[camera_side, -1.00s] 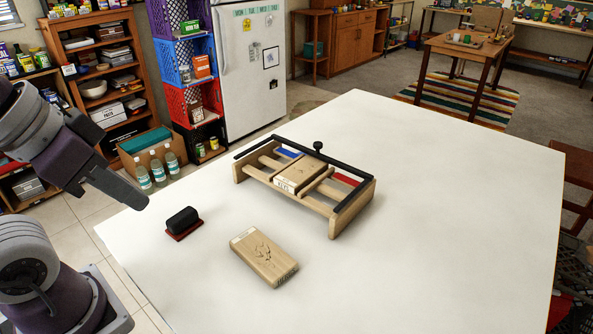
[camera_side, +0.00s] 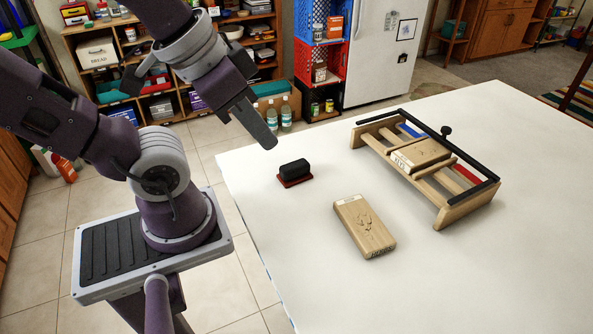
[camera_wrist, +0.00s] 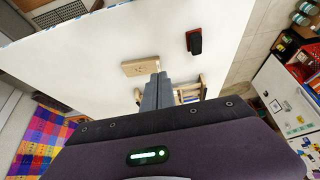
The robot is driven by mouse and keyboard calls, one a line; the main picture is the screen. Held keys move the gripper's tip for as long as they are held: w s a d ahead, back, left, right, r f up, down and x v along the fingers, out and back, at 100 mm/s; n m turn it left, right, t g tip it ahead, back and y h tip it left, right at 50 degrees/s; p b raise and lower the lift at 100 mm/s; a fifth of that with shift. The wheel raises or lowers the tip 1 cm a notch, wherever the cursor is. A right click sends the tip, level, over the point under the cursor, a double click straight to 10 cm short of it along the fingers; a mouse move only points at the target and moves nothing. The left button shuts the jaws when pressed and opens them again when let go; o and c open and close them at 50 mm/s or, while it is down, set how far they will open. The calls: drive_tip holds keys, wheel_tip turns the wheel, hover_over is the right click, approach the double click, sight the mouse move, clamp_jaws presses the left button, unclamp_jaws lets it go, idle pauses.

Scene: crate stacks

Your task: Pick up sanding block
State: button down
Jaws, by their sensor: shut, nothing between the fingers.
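The black block on a red base (camera_side: 295,171), which looks like the sanding block, lies near the left corner of the white table. It also shows in the wrist view (camera_wrist: 195,41), beyond the fingers and to the right. My gripper (camera_side: 267,140) is shut and empty, above and to the left of this block in the side view, apart from it. The shut fingers also show in the wrist view (camera_wrist: 157,92). Nothing covers the block in either view.
A light wooden block (camera_side: 364,228) lies right of the black block. A wooden frame with a black bar (camera_side: 450,215) stands farther right, holding another wooden block (camera_side: 421,155). The white table (camera_side: 500,290) is clear at the front right.

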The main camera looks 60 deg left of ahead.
drive_tip(key=shift+c, duration=1.2)
unclamp_jaws()
drive_tip(key=n+g, duration=0.5)
drive_tip(key=n, duration=1.3)
hover_over(295, 164)
drive_tip(key=s, duration=0.1)
drive_tip(key=f, duration=1)
drive_tip(key=shift+d+f, duration=0.3)
drive_tip(key=shift+d, duration=0.1)
drive_tip(key=shift+n+g, duration=0.3)
drive_tip(key=shift+n, duration=0.1)
drive_tip(key=f, duration=0.5)
drive_tip(key=w+a+f, duration=0.1)
drive_tip(key=f, duration=0.2)
